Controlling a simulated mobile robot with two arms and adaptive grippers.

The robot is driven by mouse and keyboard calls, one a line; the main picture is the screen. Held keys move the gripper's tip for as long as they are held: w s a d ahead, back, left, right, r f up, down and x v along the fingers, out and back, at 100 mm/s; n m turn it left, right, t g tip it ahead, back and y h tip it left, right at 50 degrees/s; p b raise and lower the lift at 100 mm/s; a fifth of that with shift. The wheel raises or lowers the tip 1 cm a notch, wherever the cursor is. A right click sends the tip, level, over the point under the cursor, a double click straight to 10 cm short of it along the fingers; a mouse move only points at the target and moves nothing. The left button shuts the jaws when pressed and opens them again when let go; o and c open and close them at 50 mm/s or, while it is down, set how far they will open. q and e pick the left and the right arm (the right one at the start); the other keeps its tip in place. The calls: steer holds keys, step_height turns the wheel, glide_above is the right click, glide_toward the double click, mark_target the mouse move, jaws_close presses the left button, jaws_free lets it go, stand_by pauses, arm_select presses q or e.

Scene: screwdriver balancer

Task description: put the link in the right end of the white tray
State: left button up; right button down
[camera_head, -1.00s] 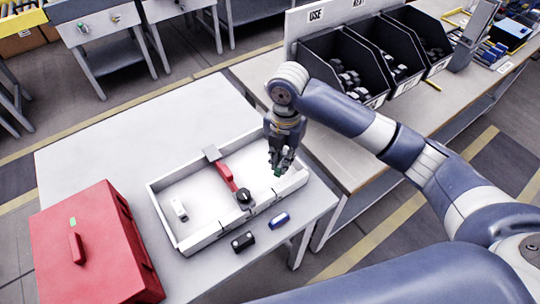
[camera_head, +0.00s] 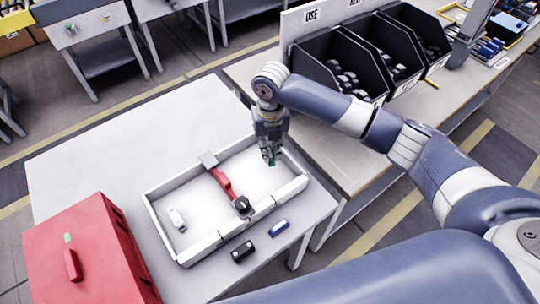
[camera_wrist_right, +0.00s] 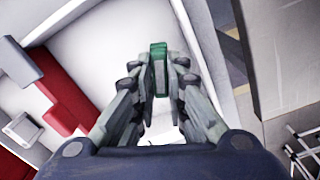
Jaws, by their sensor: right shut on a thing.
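The white tray (camera_head: 160,219) stands on the light table. A red tool with a black knob (camera_head: 222,184) lies across its middle. My right gripper (camera_head: 270,157) is over the tray's right end, fingers pointing down. It is shut on a small green piece, which I take to be the link (camera_head: 271,162); the green piece also shows between the fingertips in the right wrist view (camera_wrist_right: 158,65). The tray floor (camera_wrist_right: 110,45) lies below it there. The fingers hide part of the piece, and I cannot tell its exact height above the floor. My left gripper is not in view.
A black piece (camera_head: 242,252) and a blue piece (camera_head: 278,228) lie in front of the tray. A red case (camera_head: 85,250) stands at left. Black bins (camera_head: 340,65) stand on the bench behind.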

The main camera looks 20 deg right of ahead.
mark_target(270, 152)
step_height(270, 152, down, 3)
steer(key=shift+s+f+p, duration=0.1)
steer(key=shift+f+p, duration=0.05)
steer(key=shift+p, duration=0.15)
steer(key=shift+f, duration=0.25)
steer(key=c, duration=1.9)
jaws_free()
steer(key=shift+f, duration=0.15)
steer(key=shift+r, duration=0.25)
step_height(270, 152, up, 12)
steer(key=shift+f+b, duration=0.1)
steer(key=shift+b, duration=0.65)
